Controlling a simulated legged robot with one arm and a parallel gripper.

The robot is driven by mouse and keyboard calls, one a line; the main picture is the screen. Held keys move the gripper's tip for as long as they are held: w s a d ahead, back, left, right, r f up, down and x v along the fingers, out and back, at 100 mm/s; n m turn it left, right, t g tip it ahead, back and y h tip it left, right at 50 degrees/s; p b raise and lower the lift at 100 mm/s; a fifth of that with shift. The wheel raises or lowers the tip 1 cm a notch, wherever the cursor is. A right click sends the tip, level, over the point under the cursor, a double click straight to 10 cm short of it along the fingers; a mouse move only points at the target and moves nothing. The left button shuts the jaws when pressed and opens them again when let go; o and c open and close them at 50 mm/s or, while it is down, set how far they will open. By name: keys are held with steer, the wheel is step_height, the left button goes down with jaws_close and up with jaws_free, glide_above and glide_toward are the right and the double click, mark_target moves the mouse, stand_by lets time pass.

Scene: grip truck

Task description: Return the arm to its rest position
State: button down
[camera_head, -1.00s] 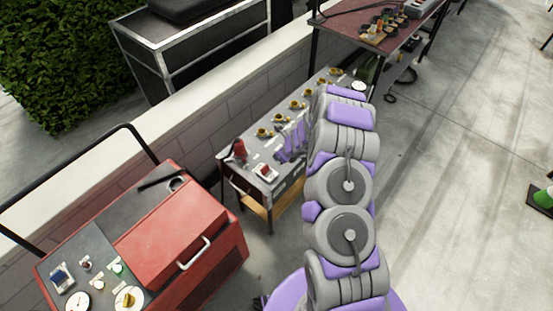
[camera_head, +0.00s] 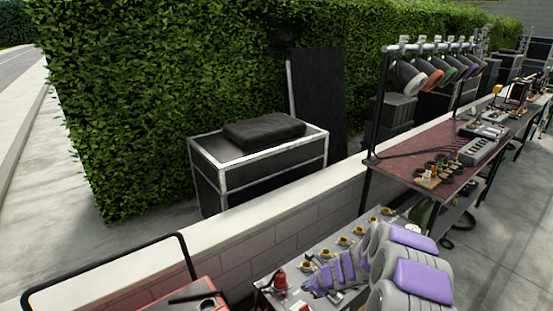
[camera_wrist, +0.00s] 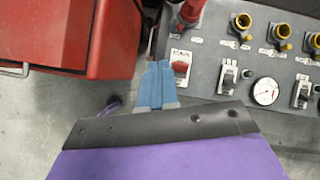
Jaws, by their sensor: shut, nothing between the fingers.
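My gripper (camera_wrist: 157,80) shows in the wrist view as two blue fingers closed together, with nothing between them. It points toward the gap between the red box and the edge of the grey control panel (camera_wrist: 213,66), with the panel's red switch (camera_wrist: 180,66) just right of the fingertips. In the head view my grey and purple arm (camera_head: 420,280) fills the lower right. It is folded over the panel table and hides part of it. Purple parts of my arm's end show over the panel.
A red box (camera_wrist: 105,40) stands left of the panel. On the panel are a red lever (camera_head: 280,279) and several yellow valves (camera_head: 343,241). A low wall (camera_head: 290,221) runs behind it, with a black case on a metal frame (camera_head: 255,172) beyond. A work table (camera_head: 450,150) stands to the right.

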steer(key=s+a+r+n+g+y, duration=0.1)
steer(key=s+a+r+n, duration=0.25)
steer(key=r, duration=0.25)
steer(key=s+a+r+n+y, duration=0.1)
steer(key=s+a+r+n, duration=0.25)
steer(key=r, duration=0.25)
steer(key=s+a+r+n+g+b, duration=0.2)
steer(key=s+a+r+n, duration=0.1)
steer(key=s+r+n, duration=0.55)
steer(key=s+d+r+n+g+h, duration=0.1)
steer(key=s+d+n+h, duration=0.1)
steer(key=s, duration=0.8)
steer(key=s+d+r+n+g+h+b, duration=0.1)
steer(key=s+d+n, duration=0.3)
steer(key=s, duration=0.6)
steer(key=s+d+r+n+g+h, duration=0.1)
steer(key=s+d+n+h, duration=0.2)
steer(key=s+d, duration=0.3)
steer(key=s+h, duration=0.1)
steer(key=s, duration=0.3)
steer(key=shift+s+d+r, duration=0.2)
steer(key=shift+r, duration=0.15)
